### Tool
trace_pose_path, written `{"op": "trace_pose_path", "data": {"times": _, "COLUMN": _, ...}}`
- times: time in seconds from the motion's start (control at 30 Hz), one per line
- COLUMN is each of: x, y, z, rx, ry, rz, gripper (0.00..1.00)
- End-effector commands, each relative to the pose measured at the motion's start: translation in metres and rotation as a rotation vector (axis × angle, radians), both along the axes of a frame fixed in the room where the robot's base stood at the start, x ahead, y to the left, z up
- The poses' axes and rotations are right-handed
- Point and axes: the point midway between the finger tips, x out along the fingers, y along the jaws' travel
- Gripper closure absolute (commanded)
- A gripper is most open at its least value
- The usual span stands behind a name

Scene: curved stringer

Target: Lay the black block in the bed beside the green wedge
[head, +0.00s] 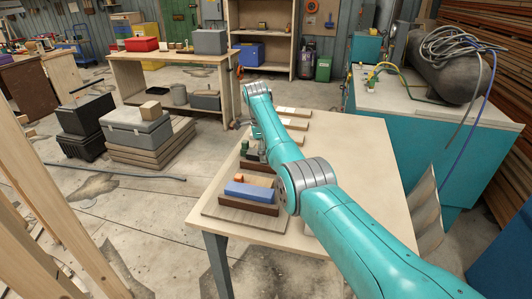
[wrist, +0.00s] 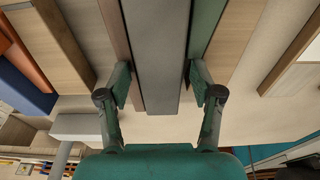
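In the wrist view the black block (wrist: 160,50), dark grey in this light, runs lengthwise between the two finger pads. My gripper (wrist: 160,84) has a pad against or very close to each long side, so it looks shut on the block. A green strip (wrist: 208,28), apparently the green wedge, lies along the block's right side. A brown strip (wrist: 115,25) lies along its left. I cannot tell whether the block rests on anything. In the head view my gripper (head: 253,149) shows small beyond my arm, and the block is hard to make out there.
A board (head: 215,213) at the table's near left bears a blue block (head: 250,192) and a small orange block (head: 239,178). Pale boards (head: 292,112) lie at the table's back. The tabletop (head: 365,150) right of my arm is clear.

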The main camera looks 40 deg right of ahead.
Motion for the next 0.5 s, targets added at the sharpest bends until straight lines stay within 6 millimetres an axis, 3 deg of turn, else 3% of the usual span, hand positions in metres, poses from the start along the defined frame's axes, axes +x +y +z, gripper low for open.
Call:
{"op": "trace_pose_path", "data": {"times": 0.33, "x": 0.000, "y": 0.000, "z": 0.003, "rx": -0.001, "ry": -0.001, "rz": 0.000, "gripper": 0.30}}
{"op": "trace_pose_path", "data": {"times": 0.5, "x": 0.003, "y": 0.002, "z": 0.023, "rx": 0.000, "ry": -0.001, "rz": 0.000, "gripper": 0.30}}
